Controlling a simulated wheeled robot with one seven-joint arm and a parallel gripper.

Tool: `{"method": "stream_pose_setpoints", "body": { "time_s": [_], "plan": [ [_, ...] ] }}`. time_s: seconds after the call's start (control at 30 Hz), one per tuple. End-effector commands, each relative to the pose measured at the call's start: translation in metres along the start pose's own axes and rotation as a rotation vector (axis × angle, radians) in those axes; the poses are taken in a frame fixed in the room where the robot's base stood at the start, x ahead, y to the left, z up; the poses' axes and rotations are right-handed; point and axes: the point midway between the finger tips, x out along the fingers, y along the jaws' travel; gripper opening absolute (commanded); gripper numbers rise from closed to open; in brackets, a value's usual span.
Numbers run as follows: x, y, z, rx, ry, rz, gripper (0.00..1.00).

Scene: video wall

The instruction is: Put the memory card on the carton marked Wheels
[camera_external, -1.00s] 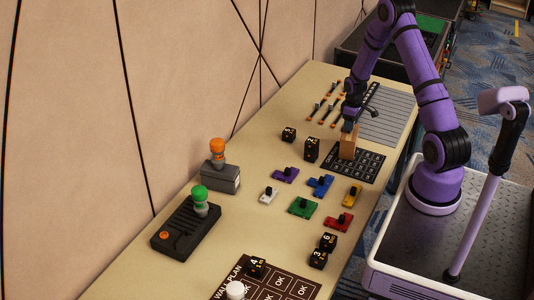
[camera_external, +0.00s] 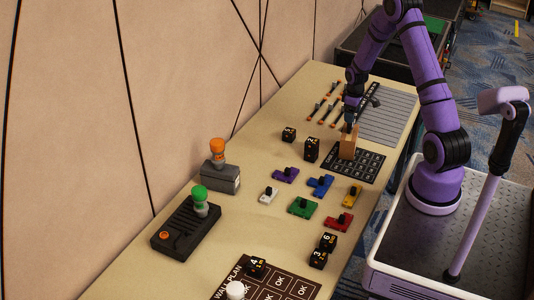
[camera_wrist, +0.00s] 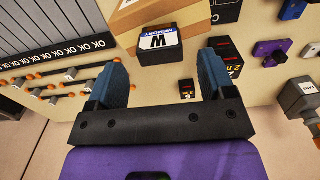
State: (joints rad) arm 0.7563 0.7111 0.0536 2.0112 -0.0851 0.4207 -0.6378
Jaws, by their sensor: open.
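The memory card (camera_wrist: 158,42) is a black block with a white label reading MEMORY and a large W. In the wrist view it overlaps the edge of a brown carton (camera_wrist: 183,17); I cannot tell exactly how it rests on it. The carton also stands on the table in the external view (camera_external: 347,147); no Wheels marking is readable. My gripper (camera_wrist: 161,78) is open, its blue fingers apart on either side of the card, with nothing between the tips. In the external view my gripper (camera_external: 350,118) is just above the carton, and the card cannot be made out.
A black numbered block (camera_external: 312,149) stands close left of the carton, with a smaller one (camera_external: 288,134) beyond. A black printed mat (camera_external: 368,164) lies by the carton. Several coloured pieces, including a blue one (camera_external: 320,185), lie nearer. Orange-tipped tools (camera_external: 315,110) lie behind.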

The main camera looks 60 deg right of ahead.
Motion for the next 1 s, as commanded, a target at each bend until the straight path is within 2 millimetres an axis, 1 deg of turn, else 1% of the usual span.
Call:
{"method": "stream_pose_setpoints", "body": {
  "time_s": [0.03,0.2,0.3,0.47,0.57,0.67,0.77,0.8,0.87,0.9,0.97,1.0],
  "plan": [
    [-0.012,0.001,0.000,0.000,0.004,0.003,0.76],
    [-0.044,0.000,0.000,0.001,0.003,0.002,0.76],
    [-0.058,0.000,0.000,0.001,0.002,0.002,0.76],
    [-0.071,0.000,0.000,0.000,0.000,0.001,0.76],
    [-0.081,-0.005,-0.002,-0.002,0.004,0.005,0.76],
    [-0.102,-0.019,-0.006,-0.005,0.016,0.018,0.76],
    [-0.136,-0.043,-0.011,-0.008,0.037,0.040,0.76],
    [-0.151,-0.056,-0.012,-0.010,0.048,0.048,0.76],
    [-0.173,-0.074,-0.012,-0.010,0.063,0.060,0.76],
    [-0.187,-0.086,-0.012,-0.008,0.075,0.067,0.76],
    [-0.207,-0.105,-0.009,-0.008,0.091,0.076,0.76],
    [-0.220,-0.117,-0.007,-0.008,0.104,0.082,0.76]
  ]
}}
